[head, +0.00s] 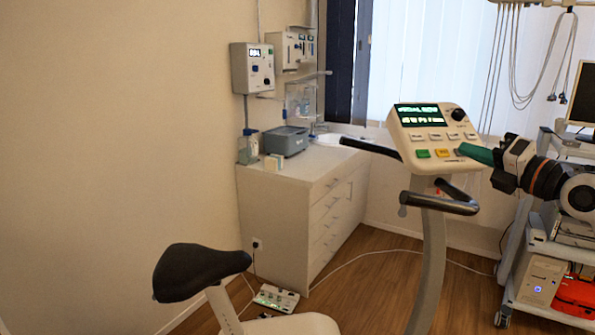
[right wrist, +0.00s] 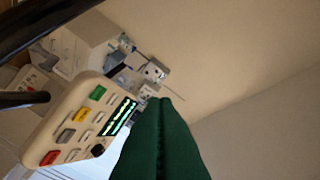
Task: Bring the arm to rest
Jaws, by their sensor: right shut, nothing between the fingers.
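My right gripper (head: 474,153) comes in from the right in the head view, with green fingers. Its fingertips are at the lower right of the exercise bike's console (head: 408,122), close to its buttons; I cannot tell whether they touch. In the right wrist view the green fingers (right wrist: 163,110) are shut together with nothing between them. The console (right wrist: 65,115) shows there to the left of the fingers, with a lit display and coloured buttons. My left gripper is not in view.
The bike's handlebar (head: 440,203) and saddle (head: 198,271) stand in front. A white cabinet (head: 290,205) stands by the wall. A cart (head: 540,270) with a computer is at the right, near my right arm. A white cable crosses the wooden floor.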

